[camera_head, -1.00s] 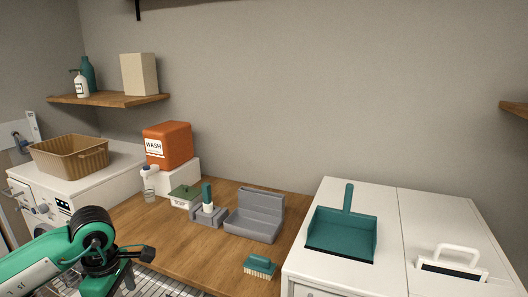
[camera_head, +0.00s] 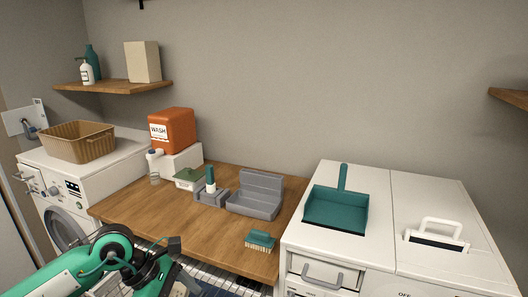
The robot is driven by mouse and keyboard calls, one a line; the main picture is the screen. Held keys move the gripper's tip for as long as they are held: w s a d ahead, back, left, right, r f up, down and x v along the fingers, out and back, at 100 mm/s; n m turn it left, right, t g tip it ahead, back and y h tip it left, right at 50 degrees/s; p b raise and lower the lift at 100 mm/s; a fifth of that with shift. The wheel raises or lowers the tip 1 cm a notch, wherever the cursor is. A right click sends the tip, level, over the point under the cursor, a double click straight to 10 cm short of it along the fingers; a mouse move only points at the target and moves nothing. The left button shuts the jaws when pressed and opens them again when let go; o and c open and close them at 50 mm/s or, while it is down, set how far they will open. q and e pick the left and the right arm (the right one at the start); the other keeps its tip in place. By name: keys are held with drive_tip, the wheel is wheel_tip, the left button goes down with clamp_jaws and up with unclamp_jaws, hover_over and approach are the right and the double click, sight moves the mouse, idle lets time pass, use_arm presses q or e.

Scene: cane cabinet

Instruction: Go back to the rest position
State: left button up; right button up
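My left arm comes in from the lower left. My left gripper (camera_head: 185,285) is at the bottom edge, in front of the wooden counter and apart from the things on it; its fingertips are too unclear to tell whether it is open or shut. My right gripper is not in view. A teal dustpan (camera_head: 337,208) lies on the white cabinet at the right. A teal brush (camera_head: 260,241) sits bristles down at the counter's front right. A grey caddy (camera_head: 255,196) and a small holder with a teal-handled item (camera_head: 211,184) stand on the counter.
The wooden counter (camera_head: 150,217) has free room at its front left. A tan basket (camera_head: 78,144) is on the washing machine at left. An orange WASH container (camera_head: 172,129) stands on a white block. A wire rack is below the counter's front edge.

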use_arm(q)
drive_tip(key=s+d+r+n+h, duration=0.2)
drive_tip(key=s+d+r+h, duration=0.15)
drive_tip(key=d+h, duration=0.5)
drive_tip(key=w+d+r+n+t+h, duration=0.25)
drive_tip(key=r+n+t+h, duration=0.4)
drive_tip(key=r+n, duration=0.35)
drive_tip(key=w+a+f+n+t+y, duration=0.2)
drive_tip(key=a+n+t+y, duration=0.35)
drive_tip(key=n, duration=0.55)
drive_tip(key=w+a+f+n+t+y, duration=0.25)
drive_tip(key=n+t+y, duration=0.35)
drive_tip(key=n+t, duration=0.35)
drive_tip(key=a+f+n+g+y, duration=0.4)
drive_tip(key=a+f+n+y, duration=0.3)
drive_tip(key=f+n+y, duration=0.3)
drive_tip(key=s+a+f+n+g, duration=0.3)
drive_tip(key=s+f+n+g, duration=0.85)
drive_tip(key=s+f, duration=0.95)
wheel_tip(320, 180, down, 30)
drive_tip(key=s+m+g+b, duration=0.1)
drive_tip(key=s+m+g, duration=0.1)
drive_tip(key=s+g, duration=0.1)
drive_tip(key=s+a+f+g+b, duration=0.1)
drive_tip(key=s+a+f, duration=0.1)
drive_tip(key=s+f, duration=1.7)
wheel_tip(320, 180, down, 3)
drive_tip(key=shift+a+r+g, duration=0.2)
drive_tip(key=shift+a+g, duration=0.1)
drive_tip(key=shift+a, duration=0.1)
